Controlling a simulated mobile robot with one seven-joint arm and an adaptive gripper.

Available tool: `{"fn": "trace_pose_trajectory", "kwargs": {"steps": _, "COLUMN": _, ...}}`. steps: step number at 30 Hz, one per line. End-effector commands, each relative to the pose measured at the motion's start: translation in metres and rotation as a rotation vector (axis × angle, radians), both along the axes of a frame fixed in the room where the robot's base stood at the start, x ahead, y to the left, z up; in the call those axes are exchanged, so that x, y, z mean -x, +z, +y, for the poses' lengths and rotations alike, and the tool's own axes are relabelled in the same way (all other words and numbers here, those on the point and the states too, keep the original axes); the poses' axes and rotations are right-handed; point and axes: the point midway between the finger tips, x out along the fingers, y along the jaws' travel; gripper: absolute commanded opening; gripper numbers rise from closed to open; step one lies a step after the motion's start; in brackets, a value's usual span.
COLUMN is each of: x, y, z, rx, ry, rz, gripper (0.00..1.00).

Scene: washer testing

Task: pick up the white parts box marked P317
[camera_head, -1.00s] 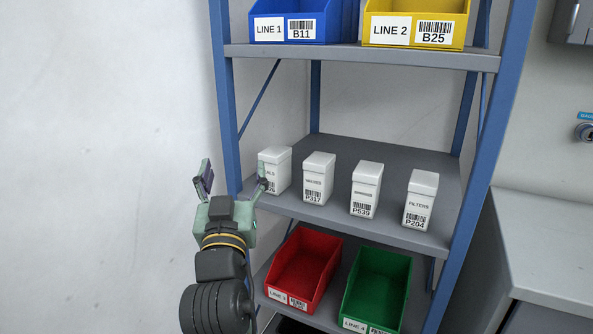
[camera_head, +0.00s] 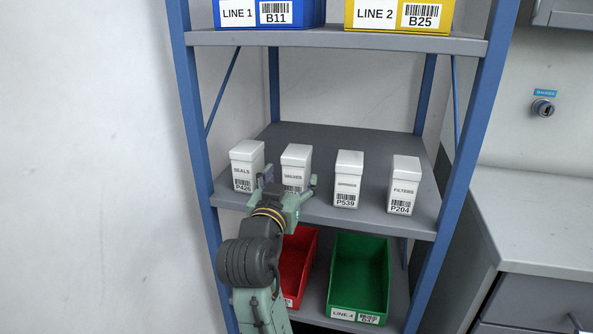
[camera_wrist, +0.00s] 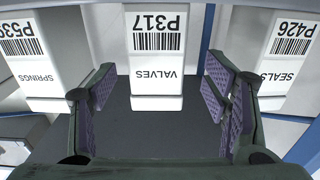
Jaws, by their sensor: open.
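The white parts box marked P317 (camera_head: 295,158) stands upright on the middle shelf, second from the left in the head view. My gripper hides part of its lower front there. In the wrist view the P317 box (camera_wrist: 156,60) appears upside down, its VALVES label and barcode readable, between the two fingers. My gripper (camera_head: 288,184) is in front of the box at shelf height. The wrist view shows my gripper (camera_wrist: 160,105) open, with purple pads apart on either side of the box and nothing held.
White box P426 (camera_head: 247,155) stands to the left, and P539 (camera_head: 347,170) and P204 (camera_head: 405,175) to the right on the grey shelf (camera_head: 330,137). Red (camera_head: 306,244) and green (camera_head: 342,267) bins sit below. A blue upright (camera_head: 195,140) borders the shelf at left.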

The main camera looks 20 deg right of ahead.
Motion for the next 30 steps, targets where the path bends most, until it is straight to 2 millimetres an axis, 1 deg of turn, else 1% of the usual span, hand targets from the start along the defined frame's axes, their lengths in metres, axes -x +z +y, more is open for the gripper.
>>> {"fn": "trace_pose_trajectory", "kwargs": {"steps": 7, "x": -0.024, "y": 0.005, "z": -0.023, "rx": 0.001, "ry": -0.003, "rz": 0.002, "gripper": 0.69}}
{"fn": "trace_pose_trajectory", "kwargs": {"steps": 9, "x": -0.033, "y": 0.004, "z": -0.027, "rx": 0.001, "ry": -0.002, "rz": 0.002, "gripper": 0.69}}
{"fn": "trace_pose_trajectory", "kwargs": {"steps": 12, "x": -0.040, "y": 0.003, "z": -0.031, "rx": 0.001, "ry": -0.001, "rz": 0.001, "gripper": 0.69}}
{"fn": "trace_pose_trajectory", "kwargs": {"steps": 20, "x": -0.042, "y": 0.003, "z": -0.032, "rx": 0.001, "ry": 0.001, "rz": -0.001, "gripper": 0.69}}
{"fn": "trace_pose_trajectory", "kwargs": {"steps": 30, "x": -0.041, "y": 0.002, "z": -0.032, "rx": 0.001, "ry": 0.001, "rz": -0.001, "gripper": 0.47}}
